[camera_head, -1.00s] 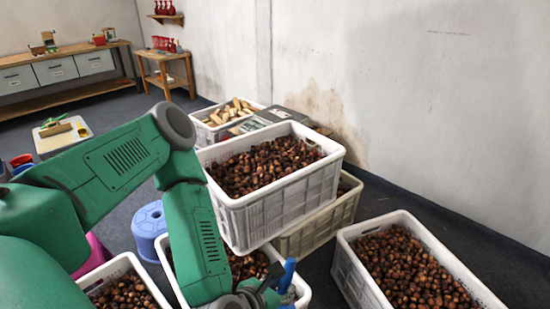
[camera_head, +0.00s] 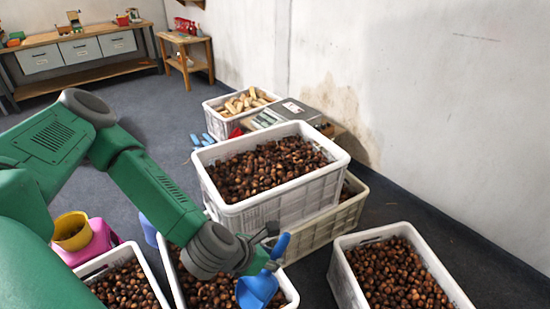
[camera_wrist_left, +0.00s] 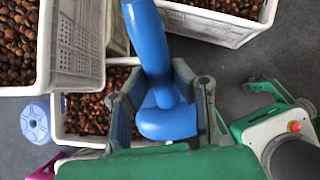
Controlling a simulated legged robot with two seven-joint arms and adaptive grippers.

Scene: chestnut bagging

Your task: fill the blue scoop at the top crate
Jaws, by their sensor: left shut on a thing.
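My left gripper (camera_head: 262,252) is shut on the handle of the blue scoop (camera_head: 258,289). In the head view the scoop hangs over the lower middle crate (camera_head: 171,277), in front of the top crate. The scoop also shows between the fingers in the left wrist view (camera_wrist_left: 165,118); I cannot see into its bowl. The top crate (camera_head: 268,210) is white, full of brown chestnuts (camera_head: 266,168), and rests on a beige crate (camera_head: 325,233). My right gripper is not in view.
A white crate of chestnuts (camera_head: 347,279) stands at the right, and another (camera_head: 157,285) at the lower left. A yellow container (camera_head: 72,232) sits on a pink stool (camera_head: 98,240). A crate of light pieces (camera_head: 213,121) is behind the top crate. The wall is at the right.

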